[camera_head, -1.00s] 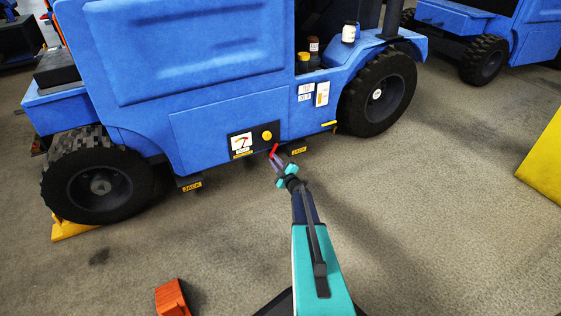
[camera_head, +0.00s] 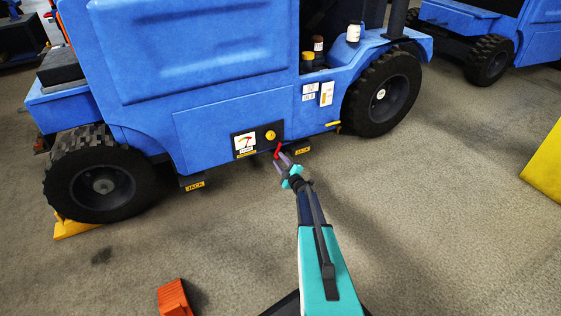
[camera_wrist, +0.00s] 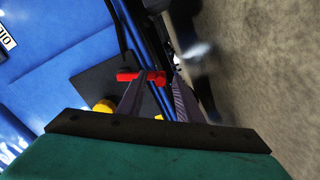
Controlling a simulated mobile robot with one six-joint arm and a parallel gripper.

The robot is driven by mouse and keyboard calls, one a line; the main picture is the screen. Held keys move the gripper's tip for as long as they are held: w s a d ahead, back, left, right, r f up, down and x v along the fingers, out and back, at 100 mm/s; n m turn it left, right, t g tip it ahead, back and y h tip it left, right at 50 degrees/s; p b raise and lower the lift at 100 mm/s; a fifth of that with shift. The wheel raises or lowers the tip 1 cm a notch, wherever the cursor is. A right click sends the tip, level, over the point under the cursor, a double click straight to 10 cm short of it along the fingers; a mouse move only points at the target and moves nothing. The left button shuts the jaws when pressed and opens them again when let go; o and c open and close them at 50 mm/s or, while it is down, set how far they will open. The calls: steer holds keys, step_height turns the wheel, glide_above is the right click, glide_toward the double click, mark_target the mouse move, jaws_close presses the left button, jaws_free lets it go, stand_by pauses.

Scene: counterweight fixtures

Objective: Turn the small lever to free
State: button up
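In the wrist view the lever (camera_wrist: 157,77) lies across the fingertips of my gripper (camera_wrist: 160,80). Its right end shows in the gap between the fingers, and the left finger overlaps its middle. I cannot tell whether a finger touches it.
The dark panel (camera_head: 248,142) carries a yellow knob (camera_head: 270,135), also in the wrist view (camera_wrist: 104,106). JACK labels (camera_head: 194,186) hang along the vehicle's underside. A black wheel (camera_head: 380,93) stands to the right.

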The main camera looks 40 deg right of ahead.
steer(key=shift+s+a, duration=0.1)
steer(key=shift+s, duration=0.3)
steer(key=s+a+p, duration=0.2)
steer(key=s+p, duration=0.2)
steer(key=s, duration=0.8)
steer(key=shift+s, duration=0.4)
steer(key=shift+p, duration=0.3)
